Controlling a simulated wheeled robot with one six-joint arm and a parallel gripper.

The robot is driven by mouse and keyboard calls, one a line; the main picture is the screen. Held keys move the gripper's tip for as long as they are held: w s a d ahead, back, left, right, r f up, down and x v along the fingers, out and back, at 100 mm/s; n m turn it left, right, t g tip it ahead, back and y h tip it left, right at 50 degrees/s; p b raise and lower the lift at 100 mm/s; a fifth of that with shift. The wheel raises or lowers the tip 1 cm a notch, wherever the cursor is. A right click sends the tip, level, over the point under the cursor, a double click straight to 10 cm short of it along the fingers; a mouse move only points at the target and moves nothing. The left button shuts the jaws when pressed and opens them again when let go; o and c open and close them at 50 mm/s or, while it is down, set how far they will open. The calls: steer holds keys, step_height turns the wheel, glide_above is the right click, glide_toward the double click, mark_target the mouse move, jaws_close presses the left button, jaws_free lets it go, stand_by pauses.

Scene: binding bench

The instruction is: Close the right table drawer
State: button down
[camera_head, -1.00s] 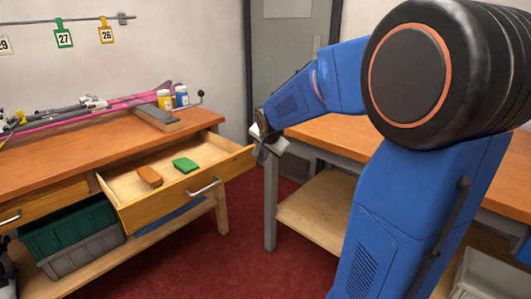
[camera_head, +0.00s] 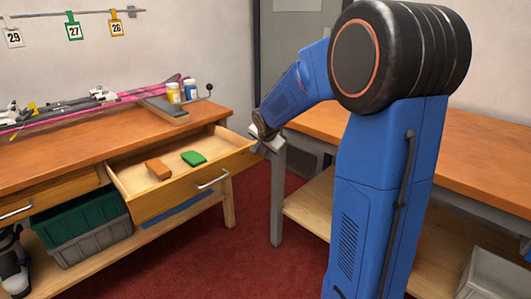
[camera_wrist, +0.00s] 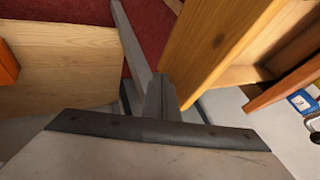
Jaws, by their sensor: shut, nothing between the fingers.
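The right table drawer (camera_head: 160,204) stands pulled out from the wooden bench on the left in the head view. Its front has a silver bar handle (camera_head: 212,180). An orange-brown block (camera_head: 158,168) and a green block (camera_head: 193,157) lie inside. My gripper (camera_head: 264,147) is shut and empty at the drawer's right front corner. In the wrist view its fingers (camera_wrist: 161,97) are together beside the drawer's wooden panel (camera_wrist: 207,48). I cannot tell whether they touch it.
A second bench (camera_head: 470,150) with a low shelf stands close on the right, its grey leg (camera_head: 277,195) near my gripper. Green (camera_head: 75,220) and grey bins sit under the left bench. Red floor is clear between.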

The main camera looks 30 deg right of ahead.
mark_target(224, 131)
steer(key=w+a, duration=0.2)
steer(key=w, duration=0.6)
steer(key=w+a, duration=0.3)
steer(key=w, duration=0.5)
steer(key=w+a, duration=0.3)
steer(key=w, duration=0.6)
steer(key=shift+w+a, duration=0.1)
